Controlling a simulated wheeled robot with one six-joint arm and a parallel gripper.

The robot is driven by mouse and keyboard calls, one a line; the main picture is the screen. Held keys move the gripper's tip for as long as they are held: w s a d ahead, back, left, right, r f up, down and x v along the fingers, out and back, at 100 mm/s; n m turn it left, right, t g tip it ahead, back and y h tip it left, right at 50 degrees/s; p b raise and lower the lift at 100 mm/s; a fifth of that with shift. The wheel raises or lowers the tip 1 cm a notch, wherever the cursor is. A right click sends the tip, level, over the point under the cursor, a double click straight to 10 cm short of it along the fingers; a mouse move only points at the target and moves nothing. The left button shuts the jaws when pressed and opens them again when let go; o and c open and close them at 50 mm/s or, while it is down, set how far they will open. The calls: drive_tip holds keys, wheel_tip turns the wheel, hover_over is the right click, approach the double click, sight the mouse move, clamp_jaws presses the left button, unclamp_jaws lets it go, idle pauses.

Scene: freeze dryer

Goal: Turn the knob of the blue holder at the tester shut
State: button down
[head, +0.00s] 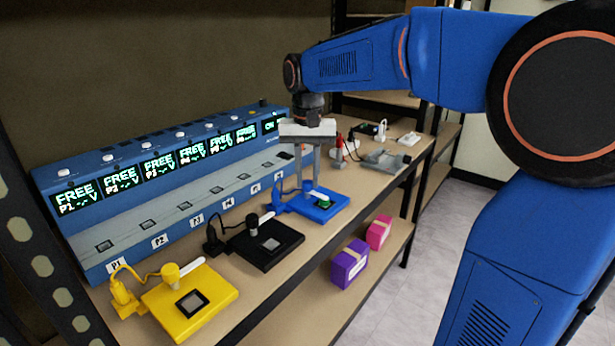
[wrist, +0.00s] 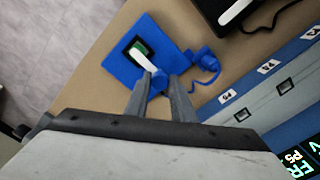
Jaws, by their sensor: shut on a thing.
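The blue holder (head: 331,210) stands on the bench in front of the tester (head: 190,195), and also shows in the wrist view (wrist: 172,37). A green chip (wrist: 142,47) sits in its dark socket. The holder's white arm (wrist: 143,60) reaches from the blue knob (wrist: 159,82) over the socket and partly covers the chip. My gripper (wrist: 160,86) points down at the holder, its two grey fingers shut on the knob, one on each side. It also shows in the head view (head: 308,184), where the fingers mostly hide the knob.
A black holder (head: 265,250) and a yellow holder (head: 205,312) stand nearer along the bench, their white arms off their sockets. Beyond the blue holder are a grey device (head: 385,160) and small items. Purple (head: 349,265) and pink boxes (head: 379,232) sit on the shelf below.

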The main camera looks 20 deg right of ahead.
sight(308, 182)
drive_tip(key=c, duration=1.5)
unclamp_jaws()
wheel_tip(308, 182, up, 18)
drive_tip(key=shift+f, duration=0.25)
drive_tip(key=s+d+f+n+t, duration=0.1)
drive_tip(key=s+d+f, duration=0.1)
drive_tip(key=s+f, duration=0.7)
drive_tip(key=s+d+f+n+t, duration=0.1)
drive_tip(key=s+d+f+t, duration=0.1)
drive_tip(key=s+f, duration=0.7)
drive_tip(key=s+d+f+n+t, duration=0.1)
drive_tip(key=s+d+f, duration=0.2)
drive_tip(key=s+f, duration=0.6)
drive_tip(key=shift+s+d+f+n+t, duration=0.1)
drive_tip(key=shift+s+f+n+t, duration=0.05)
drive_tip(key=shift+f+n+t, duration=0.25)
